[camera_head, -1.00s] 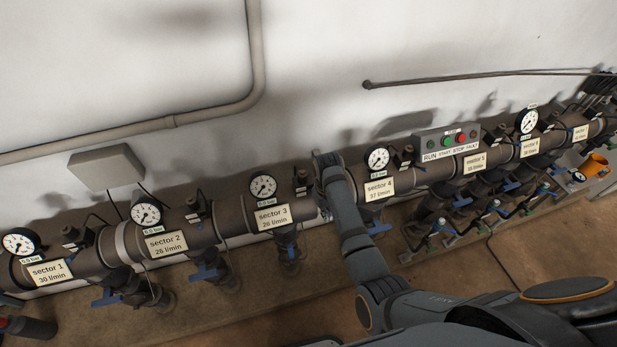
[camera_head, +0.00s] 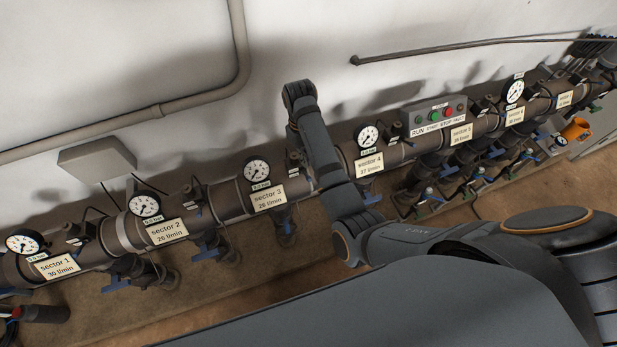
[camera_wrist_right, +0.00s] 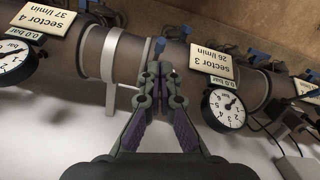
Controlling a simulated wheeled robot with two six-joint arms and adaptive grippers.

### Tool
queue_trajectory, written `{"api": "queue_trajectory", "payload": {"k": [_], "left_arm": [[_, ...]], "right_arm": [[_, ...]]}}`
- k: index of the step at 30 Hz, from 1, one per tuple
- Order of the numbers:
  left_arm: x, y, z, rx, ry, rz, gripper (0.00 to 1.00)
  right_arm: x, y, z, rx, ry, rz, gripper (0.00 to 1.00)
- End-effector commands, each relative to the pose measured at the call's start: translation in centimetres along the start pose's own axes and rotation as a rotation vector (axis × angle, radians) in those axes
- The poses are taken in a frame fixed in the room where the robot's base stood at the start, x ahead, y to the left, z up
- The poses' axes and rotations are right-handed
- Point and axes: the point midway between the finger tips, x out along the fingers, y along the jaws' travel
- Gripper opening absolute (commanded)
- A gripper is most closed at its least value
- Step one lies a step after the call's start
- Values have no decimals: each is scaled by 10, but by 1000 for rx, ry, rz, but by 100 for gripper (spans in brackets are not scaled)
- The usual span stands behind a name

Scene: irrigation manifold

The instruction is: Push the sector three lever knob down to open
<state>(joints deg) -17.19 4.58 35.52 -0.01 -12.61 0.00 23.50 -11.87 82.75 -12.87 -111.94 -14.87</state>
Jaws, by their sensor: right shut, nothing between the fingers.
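The sector 3 label (camera_head: 268,196) is on the dark pipe in the head view, with its round gauge (camera_head: 257,170) above. The label also shows upside down in the wrist view (camera_wrist_right: 211,61). My right gripper (camera_wrist_right: 160,72) is shut and empty, its fingertips at the pipe between the sector 4 and sector 3 labels. A small blue part (camera_wrist_right: 160,46), perhaps the sector three lever knob, shows just beyond the tips; contact cannot be told. A dark valve unit (camera_head: 293,160) stands right of the sector 3 gauge, beside my right arm. My left gripper is out of view.
The sector 4 gauge (camera_head: 368,136) and label (camera_head: 369,162) are close to the right of my arm. The sector 2 label (camera_head: 166,233) is to the left. A control box (camera_head: 436,115) stands farther right. The white wall is close behind the pipe.

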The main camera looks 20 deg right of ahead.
Motion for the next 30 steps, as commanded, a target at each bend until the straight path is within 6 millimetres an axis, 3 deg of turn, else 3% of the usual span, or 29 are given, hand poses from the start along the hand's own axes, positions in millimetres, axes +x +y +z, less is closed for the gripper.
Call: {"api": "queue_trajectory", "payload": {"k": [13,30], "left_arm": [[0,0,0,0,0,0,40],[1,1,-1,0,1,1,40]], "right_arm": [[54,0,1,0,-1,0,0],[65,0,0,0,-1,0,0]]}}
